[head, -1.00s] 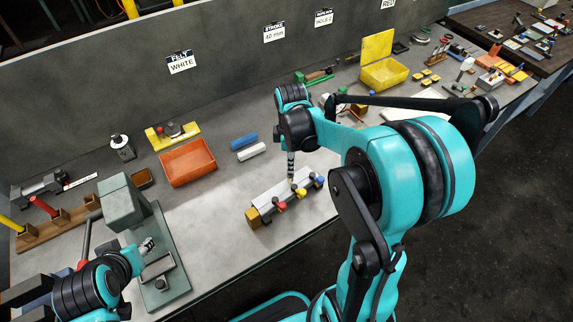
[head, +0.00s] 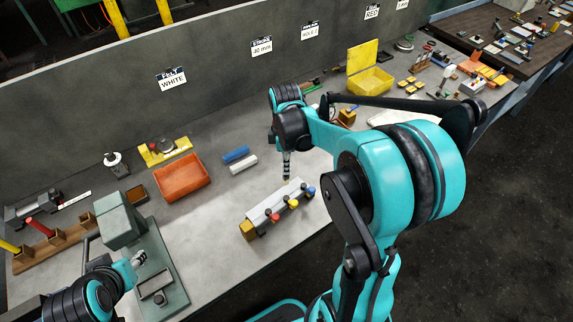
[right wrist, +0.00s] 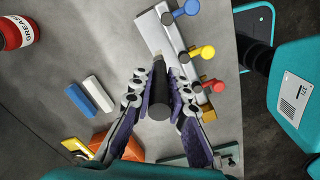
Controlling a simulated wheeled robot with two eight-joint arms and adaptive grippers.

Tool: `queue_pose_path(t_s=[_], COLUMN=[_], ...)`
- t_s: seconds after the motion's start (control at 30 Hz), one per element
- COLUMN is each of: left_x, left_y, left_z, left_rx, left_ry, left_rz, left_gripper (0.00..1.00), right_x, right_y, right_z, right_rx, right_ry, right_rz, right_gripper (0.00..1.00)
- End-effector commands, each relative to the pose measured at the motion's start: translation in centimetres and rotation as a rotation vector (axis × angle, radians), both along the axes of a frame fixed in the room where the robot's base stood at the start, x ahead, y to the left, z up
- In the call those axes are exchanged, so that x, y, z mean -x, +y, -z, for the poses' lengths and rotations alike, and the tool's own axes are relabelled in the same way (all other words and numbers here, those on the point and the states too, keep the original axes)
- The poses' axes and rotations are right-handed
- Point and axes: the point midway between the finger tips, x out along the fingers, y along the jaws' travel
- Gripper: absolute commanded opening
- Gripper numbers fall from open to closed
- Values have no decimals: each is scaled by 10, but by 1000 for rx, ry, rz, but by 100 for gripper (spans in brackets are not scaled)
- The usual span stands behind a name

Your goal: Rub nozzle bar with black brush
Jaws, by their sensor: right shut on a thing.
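The nozzle bar (head: 262,214) lies on the grey bench, a pale bar with a yellow end block and red, yellow and blue knobs along its front. It also shows in the right wrist view (right wrist: 157,32). My right gripper (head: 287,176) is just above the bar's back edge; I cannot tell whether what it holds touches the bar. In the right wrist view its fingers are shut on a dark cylindrical handle, the black brush (right wrist: 159,104), whose far end reaches over the bar. My left gripper (head: 138,259) is at lower left, by the green press; its finger opening is unclear.
A green press (head: 122,222) stands at left. An orange bin (head: 182,178), blue block (head: 236,154) and white block (head: 243,164) lie behind the bar. A red grease can (right wrist: 16,33) shows in the right wrist view. The bench in front of the orange bin is clear.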

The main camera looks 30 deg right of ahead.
Motion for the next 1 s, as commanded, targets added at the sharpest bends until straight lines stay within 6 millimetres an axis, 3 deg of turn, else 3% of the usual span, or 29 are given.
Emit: queue_pose_path(t_s=[0.13,0.5,0.83,1.0], left_x=[0,0,0,0], left_y=[0,0,0,0], left_z=[-14,-14,-36,-36], left_rx=[0,0,0,0], left_ry=[0,0,0,0], left_rz=[0,0,0,0], left_gripper=[40,40,40,40], right_x=[0,0,0,0], right_y=[0,0,0,0], right_z=[-17,-18,-47,-47], right_rx=[0,0,0,0], right_ry=[0,0,0,0], right_rz=[0,0,0,0], right_gripper=[0,0,0,0])
